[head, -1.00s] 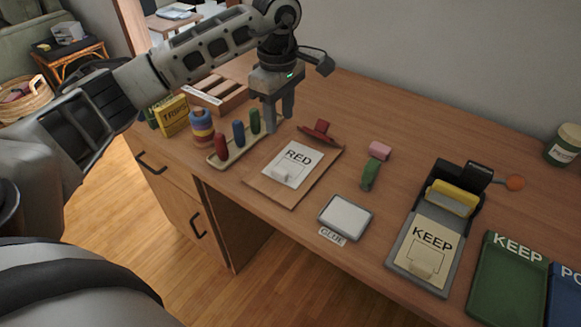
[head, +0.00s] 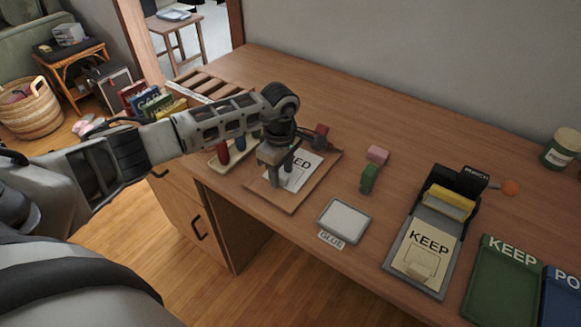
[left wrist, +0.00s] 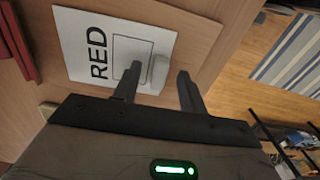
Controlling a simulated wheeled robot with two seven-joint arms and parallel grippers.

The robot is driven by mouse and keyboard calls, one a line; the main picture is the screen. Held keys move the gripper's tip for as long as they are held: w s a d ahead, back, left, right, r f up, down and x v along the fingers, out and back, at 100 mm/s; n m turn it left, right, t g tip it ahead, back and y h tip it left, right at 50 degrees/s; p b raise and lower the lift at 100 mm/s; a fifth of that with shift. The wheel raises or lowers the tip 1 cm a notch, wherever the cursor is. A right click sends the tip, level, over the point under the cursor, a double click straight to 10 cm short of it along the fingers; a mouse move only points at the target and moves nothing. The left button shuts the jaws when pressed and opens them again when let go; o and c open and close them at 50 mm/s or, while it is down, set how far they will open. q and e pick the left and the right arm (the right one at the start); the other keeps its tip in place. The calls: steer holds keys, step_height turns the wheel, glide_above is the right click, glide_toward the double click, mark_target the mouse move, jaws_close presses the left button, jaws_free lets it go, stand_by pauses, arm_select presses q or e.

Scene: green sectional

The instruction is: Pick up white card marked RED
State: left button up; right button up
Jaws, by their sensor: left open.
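The white card marked RED (head: 308,164) lies on a brown board (head: 286,200) on the desk, partly hidden by my left gripper in the head view. In the left wrist view the card (left wrist: 75,30) shows its black letters and a raised white tab (left wrist: 159,72) near its edge. My left gripper (head: 279,182) is open and points down over the card. In the left wrist view its fingertips (left wrist: 158,74) lie on either side of the tab, seemingly without gripping it. My right gripper is not in view.
A red clip (head: 320,135) stands at the board's back edge. The peg rack (head: 222,160) is close on the left. The glue pad (head: 343,220), a pink and green block pair (head: 371,172) and the punch with a KEEP card (head: 428,248) are to the right.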

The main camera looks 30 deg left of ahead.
arm_select(q)
steer(key=shift+f, duration=0.4)
jaws_close()
steer(key=shift+r, duration=0.15)
